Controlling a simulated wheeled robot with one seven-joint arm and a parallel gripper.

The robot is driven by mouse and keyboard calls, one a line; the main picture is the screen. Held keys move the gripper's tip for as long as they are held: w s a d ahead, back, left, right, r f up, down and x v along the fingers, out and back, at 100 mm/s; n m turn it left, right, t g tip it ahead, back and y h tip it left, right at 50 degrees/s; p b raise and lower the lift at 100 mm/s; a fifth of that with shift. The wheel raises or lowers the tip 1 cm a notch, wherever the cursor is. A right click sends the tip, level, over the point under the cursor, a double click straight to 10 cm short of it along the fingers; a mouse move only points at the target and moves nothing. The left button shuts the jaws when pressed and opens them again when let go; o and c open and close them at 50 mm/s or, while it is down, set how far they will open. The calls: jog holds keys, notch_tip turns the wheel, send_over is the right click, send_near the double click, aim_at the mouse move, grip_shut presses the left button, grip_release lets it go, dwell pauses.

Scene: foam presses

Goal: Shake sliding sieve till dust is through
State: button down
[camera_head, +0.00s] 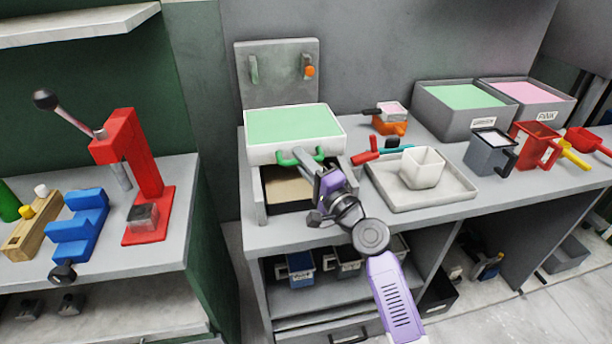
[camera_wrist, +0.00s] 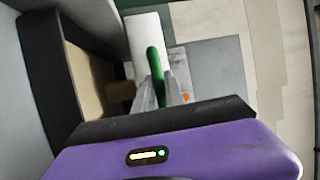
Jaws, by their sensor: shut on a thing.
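The sliding sieve (camera_head: 250,153) is a white-framed box with a flat layer of green material (camera_head: 293,125) on top. It stands on a grey frame at the left of the bench. A green handle (camera_head: 290,157) is on its front, and it also shows in the wrist view (camera_wrist: 154,66). My gripper (camera_head: 318,168) is shut on this handle; its fingers (camera_wrist: 162,92) close around it in the wrist view. Below the sieve is a dark tray (camera_head: 268,188) with a tan inside (camera_wrist: 84,80). The sieve's mesh is hidden under the green layer.
A grey tray (camera_head: 463,195) with a white cup (camera_head: 421,168) lies right of my gripper. Bins of green (camera_head: 430,112) and pink (camera_head: 565,100) material stand at the back right. A red press (camera_head: 148,165) stands on the separate left bench.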

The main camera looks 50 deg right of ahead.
jog(key=shift+w+d, duration=0.65)
jog(key=shift+w, duration=0.25)
jog(key=c, duration=1.4)
grip_release()
jog(key=shift+f, duration=0.1)
jog(key=b+v, duration=0.1)
jog(key=v, duration=0.6)
jog(key=shift+s+b, duration=0.35)
jog(key=shift+a, duration=0.1)
